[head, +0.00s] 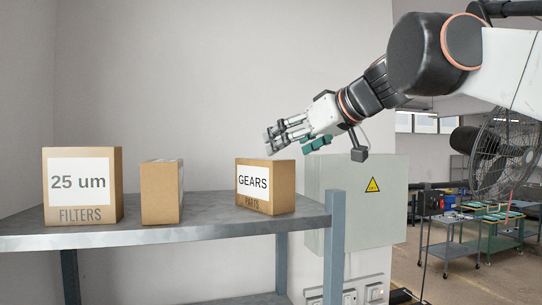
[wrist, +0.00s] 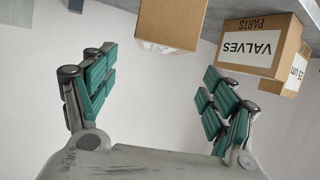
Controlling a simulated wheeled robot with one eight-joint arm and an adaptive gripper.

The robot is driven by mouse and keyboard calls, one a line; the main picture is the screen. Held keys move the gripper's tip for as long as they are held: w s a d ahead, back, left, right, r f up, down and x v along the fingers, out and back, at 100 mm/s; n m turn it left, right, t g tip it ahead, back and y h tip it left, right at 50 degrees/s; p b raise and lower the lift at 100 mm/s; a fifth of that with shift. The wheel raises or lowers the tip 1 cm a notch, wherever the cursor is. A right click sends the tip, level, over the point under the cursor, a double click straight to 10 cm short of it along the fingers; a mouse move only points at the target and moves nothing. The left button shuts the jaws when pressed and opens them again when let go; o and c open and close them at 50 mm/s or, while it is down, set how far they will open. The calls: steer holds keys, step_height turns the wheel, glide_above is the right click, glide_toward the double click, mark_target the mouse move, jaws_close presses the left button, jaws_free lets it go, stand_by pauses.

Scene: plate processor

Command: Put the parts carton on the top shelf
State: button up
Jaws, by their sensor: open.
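A brown carton labelled GEARS, with PARTS printed below (head: 266,187), stands at the right end of the grey shelf's upper board (head: 215,212). A plain-faced carton (head: 161,193) stands mid-shelf. In the wrist view, a carton reads VALVES and PARTS (wrist: 262,45), upside down; it looks like that middle one. My gripper (head: 286,137) is open and empty, above and slightly right of the GEARS carton, apart from it. In the wrist view my gripper (wrist: 155,72) has its green-padded fingers spread, with an unlabelled carton face (wrist: 172,22) ahead between them.
A carton labelled 25 um FILTERS (head: 82,187) stands at the shelf's left. A lower shelf board (head: 245,299) shows below. A grey electrical cabinet (head: 375,185) is on the wall at right. A fan (head: 505,150) and carts (head: 450,235) stand farther right.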

steer(key=s+d+f+m+g+h, duration=0.1)
steer(key=s+f, duration=0.7)
steer(key=f, duration=0.8)
steer(key=s+d+f+m+g+h, duration=0.1)
steer(key=s+d+f+m+h, duration=0.3)
steer(key=f, duration=1.2)
steer(key=s+d+f+m+g+h, duration=0.1)
steer(key=s+d+f+m+h, duration=0.1)
steer(key=s+d+f, duration=0.7)
steer(key=s+f+h, duration=0.1)
steer(key=s+f, duration=0.3)
steer(key=f, duration=0.2)
steer(key=shift+s+f+m+g+h, duration=0.2)
steer(key=shift+f+m+g+h, duration=0.1)
steer(key=shift+f+m, duration=0.1)
steer(key=shift+d, duration=0.1)
step_height(320, 180, down, 34)
steer(key=b, duration=3.4)
steer(key=shift+f, duration=0.1)
